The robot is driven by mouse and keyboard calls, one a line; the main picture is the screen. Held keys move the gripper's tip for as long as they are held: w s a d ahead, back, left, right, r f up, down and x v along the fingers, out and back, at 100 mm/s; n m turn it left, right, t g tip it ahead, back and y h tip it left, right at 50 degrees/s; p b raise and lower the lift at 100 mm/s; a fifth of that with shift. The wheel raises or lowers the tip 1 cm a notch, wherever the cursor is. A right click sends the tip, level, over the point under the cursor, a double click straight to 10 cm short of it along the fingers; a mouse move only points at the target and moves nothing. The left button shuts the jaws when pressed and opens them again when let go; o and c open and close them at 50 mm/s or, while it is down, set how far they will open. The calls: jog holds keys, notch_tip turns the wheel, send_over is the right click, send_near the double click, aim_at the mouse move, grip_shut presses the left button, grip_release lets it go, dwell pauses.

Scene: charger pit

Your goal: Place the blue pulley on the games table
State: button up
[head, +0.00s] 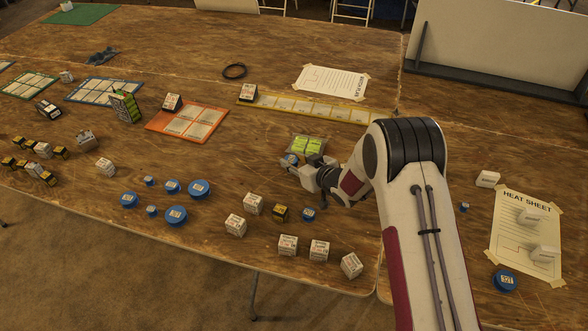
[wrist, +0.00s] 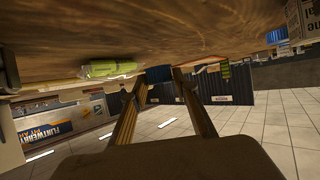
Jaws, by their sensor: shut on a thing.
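My gripper (head: 296,167) is low over the wooden table in the head view, shut on a small blue pulley (head: 288,159). In the wrist view, which shows the table upside down, the blue pulley (wrist: 158,73) sits between my two fingertips, close to the wood surface. I cannot tell whether it touches the table. No label shows which table is the games table.
Green-yellow packs (head: 307,145) lie just behind my gripper. White boxes (head: 253,204) and a yellow-black block (head: 280,212) stand in front. A yellow strip (head: 300,105) and an orange card (head: 187,122) lie farther back. A heat sheet (head: 524,225) lies at right.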

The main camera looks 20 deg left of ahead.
aim_at(294, 176)
jog(key=shift+f, duration=1.8)
jog(key=shift+f, duration=0.2)
jog(key=o, duration=1.1)
jog(key=shift+r, duration=0.15)
jog(key=shift+s+d+r, duration=0.3)
jog(key=shift+s+d, duration=0.05)
jog(key=shift+d, duration=0.15)
jog(key=shift+v, duration=5.35)
